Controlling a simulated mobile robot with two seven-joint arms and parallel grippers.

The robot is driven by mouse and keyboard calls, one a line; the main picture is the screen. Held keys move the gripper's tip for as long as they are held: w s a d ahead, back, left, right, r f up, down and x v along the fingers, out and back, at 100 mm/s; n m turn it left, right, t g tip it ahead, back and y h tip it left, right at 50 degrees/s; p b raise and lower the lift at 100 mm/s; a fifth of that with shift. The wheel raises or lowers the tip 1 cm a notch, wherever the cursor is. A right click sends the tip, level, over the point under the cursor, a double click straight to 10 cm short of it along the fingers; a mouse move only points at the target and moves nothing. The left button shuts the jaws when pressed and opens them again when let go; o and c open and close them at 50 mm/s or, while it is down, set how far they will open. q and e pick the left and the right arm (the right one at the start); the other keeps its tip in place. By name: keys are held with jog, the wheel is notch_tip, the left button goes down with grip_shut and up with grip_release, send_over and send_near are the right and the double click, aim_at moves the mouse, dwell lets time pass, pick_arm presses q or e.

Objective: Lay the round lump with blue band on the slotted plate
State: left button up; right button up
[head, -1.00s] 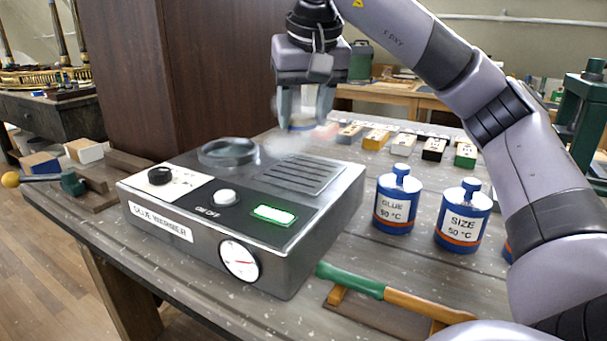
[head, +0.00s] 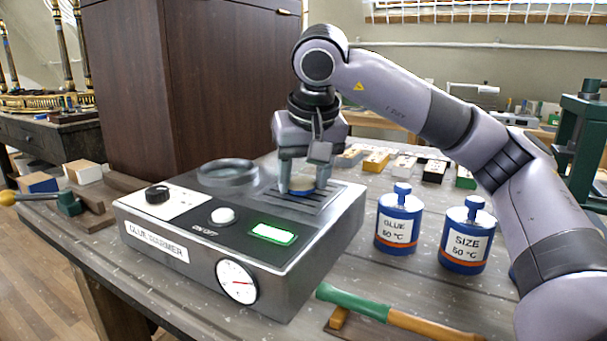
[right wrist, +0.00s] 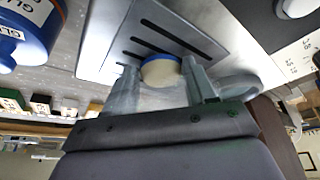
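The round lump (head: 302,184), pale tan with a blue band, is at the slotted plate (head: 330,190) on top of the glue warmer. My right gripper (head: 303,182) points down over the plate, with a finger on each side of the lump and shut on it. In the right wrist view the lump (right wrist: 161,72) sits between the fingertips (right wrist: 160,75), against the slotted plate (right wrist: 200,45). The lump's underside is hidden, so full contact with the plate is hard to tell. My left gripper is not in view.
The glue warmer (head: 215,235) carries a round ring (head: 228,172) left of the plate, plus a knob and a white button. Blue GLUE (head: 398,220) and SIZE (head: 463,235) pots stand to its right. A green-and-orange handled tool (head: 400,318) lies in front.

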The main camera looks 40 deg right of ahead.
jog(key=shift+o, duration=1.2)
jog(key=shift+r, duration=0.2)
jog(key=p+v, duration=0.5)
jog(key=v, duration=0.6)
jog(key=shift+s+a+r, duration=0.15)
jog(key=shift+s+r, duration=0.05)
jog(key=shift+r, duration=0.15)
